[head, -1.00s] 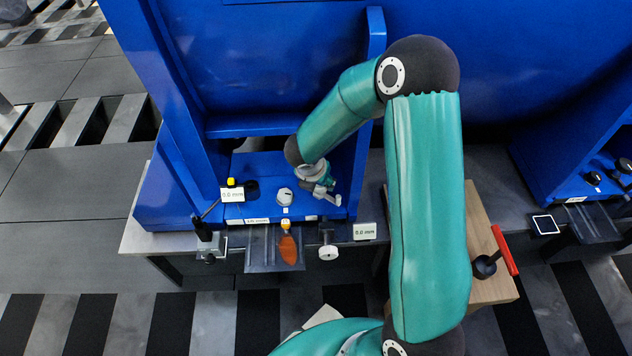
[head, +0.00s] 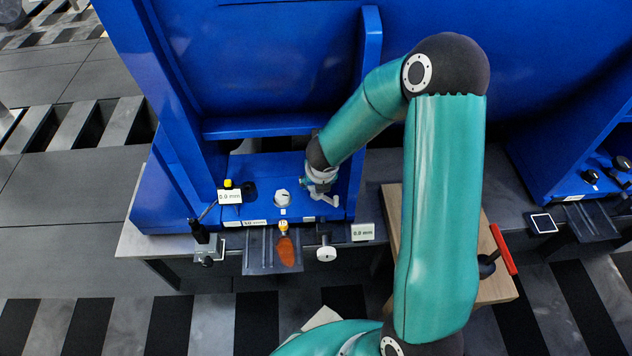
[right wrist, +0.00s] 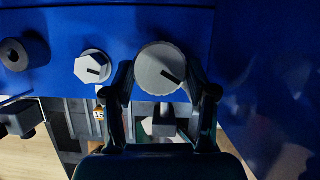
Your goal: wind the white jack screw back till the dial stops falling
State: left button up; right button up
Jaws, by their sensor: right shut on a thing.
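My right gripper (head: 322,196) reaches down at the right end of the blue motor foot. In the right wrist view the right gripper (right wrist: 162,92) has its two dark fingers on either side of a round white knob (right wrist: 160,68) with a black line, closed on it. In the head view this knob is largely hidden by the gripper. A white display (head: 362,233) beside the bench edge reads 0.0 mm. A second display (head: 229,196) at the left also reads 0.0 mm. My left gripper is not in view.
A white hexagonal bolt head (head: 283,197) stands left of the gripper. A white knob on a black stem (head: 326,254) sticks out at the bench front. A red-handled tool (head: 503,249) stands on a wooden block (head: 490,290).

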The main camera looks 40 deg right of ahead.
jog(key=shift+w+d+r, duration=0.1)
jog(key=shift+w+r, duration=0.1)
jog(key=o, duration=0.9)
jog(key=shift+o, duration=1.3)
jog(key=shift+f, duration=0.1)
jog(key=shift+s, duration=0.1)
jog(key=v, duration=1.2)
jog(key=shift+f, duration=0.1)
